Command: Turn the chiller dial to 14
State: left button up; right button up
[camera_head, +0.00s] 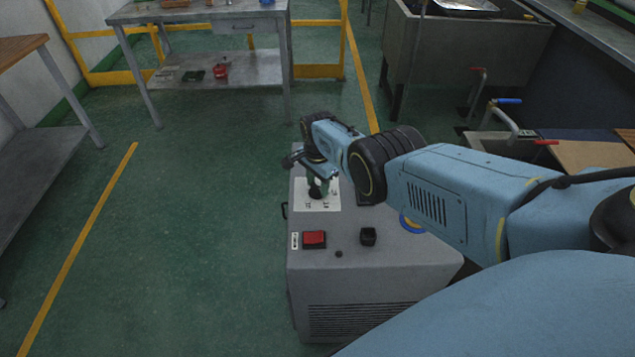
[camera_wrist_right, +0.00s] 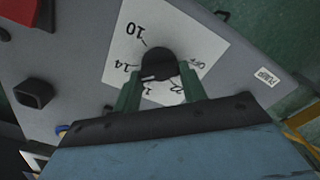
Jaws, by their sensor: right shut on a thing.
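The grey chiller (camera_head: 370,268) stands on the floor in the middle of the head view. On its top, a white label plate (camera_head: 329,203) surrounds the black chiller dial (camera_wrist_right: 158,62). In the right wrist view, the plate shows 10, 14, OFF and other marks partly covered by the fingers. My right gripper (camera_head: 319,180) reaches down over the plate; in the wrist view its green fingers (camera_wrist_right: 158,74) are shut on the dial from both sides. I cannot tell which mark the dial points to. My left gripper is not in view.
A red switch (camera_head: 314,239) and a black knob (camera_head: 368,236) sit on the chiller's near top. A steel table (camera_head: 215,68) stands at the back, a sink (camera_head: 465,65) at the back right. The green floor left of the chiller is clear.

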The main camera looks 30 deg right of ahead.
aim_at(317, 186)
jog(key=shift+m, duration=0.9)
jog(key=o, duration=1)
jog(key=shift+r, duration=0.15)
jog(key=shift+r+p, duration=5.1)
jog(key=shift+r, duration=1.45)
